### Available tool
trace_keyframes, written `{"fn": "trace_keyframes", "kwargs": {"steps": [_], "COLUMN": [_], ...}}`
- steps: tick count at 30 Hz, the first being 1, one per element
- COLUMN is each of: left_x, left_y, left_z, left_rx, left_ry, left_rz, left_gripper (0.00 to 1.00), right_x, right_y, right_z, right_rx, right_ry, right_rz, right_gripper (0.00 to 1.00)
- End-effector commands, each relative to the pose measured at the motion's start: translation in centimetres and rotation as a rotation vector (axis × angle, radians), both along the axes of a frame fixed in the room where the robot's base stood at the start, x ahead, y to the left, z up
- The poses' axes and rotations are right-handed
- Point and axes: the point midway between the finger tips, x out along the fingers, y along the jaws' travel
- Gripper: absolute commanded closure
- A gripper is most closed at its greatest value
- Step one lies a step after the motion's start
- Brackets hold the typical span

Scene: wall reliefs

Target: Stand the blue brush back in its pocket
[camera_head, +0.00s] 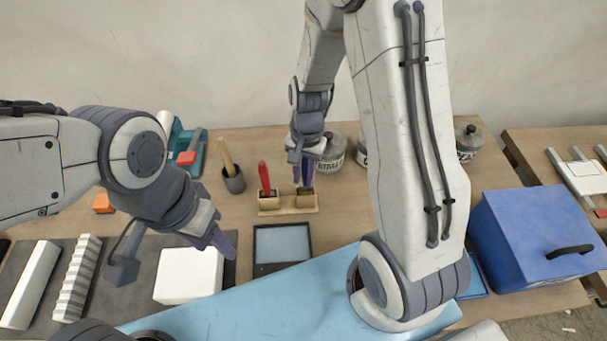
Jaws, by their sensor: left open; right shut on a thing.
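A small wooden rack (288,211) stands mid-table with two pockets side by side. A red-handled brush (265,180) stands upright in its left pocket. My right gripper (302,178) reaches down from above over the right pocket (305,199). It is shut on the blue brush, which is mostly hidden by its purple fingers. The brush is roughly upright at this pocket; I cannot tell whether its lower end is seated or just above. My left gripper (222,244) is open and empty, low above a white block on the left.
A pot with a wooden-handled tool (233,179) stands left of the rack. Lidded jars (331,152) stand behind it. A dark-framed tray (283,246) lies in front. A white block (189,275) and a blue box (540,240) flank the area.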

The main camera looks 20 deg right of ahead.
Motion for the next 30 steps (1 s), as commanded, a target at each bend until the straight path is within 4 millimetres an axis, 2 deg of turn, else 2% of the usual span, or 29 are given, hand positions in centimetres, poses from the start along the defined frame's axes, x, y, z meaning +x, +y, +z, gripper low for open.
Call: {"fn": "trace_keyframes", "kwargs": {"steps": [30], "left_x": [0.0], "left_y": [0.0], "left_z": [-1.8], "left_rx": [0.000], "left_ry": [0.000], "left_rz": [0.000], "left_gripper": [0.50], "right_x": [0.0], "right_y": [0.0], "right_z": [-2.4], "right_rx": [0.000], "right_ry": [0.000], "right_rz": [0.000], "right_gripper": [1.00]}}
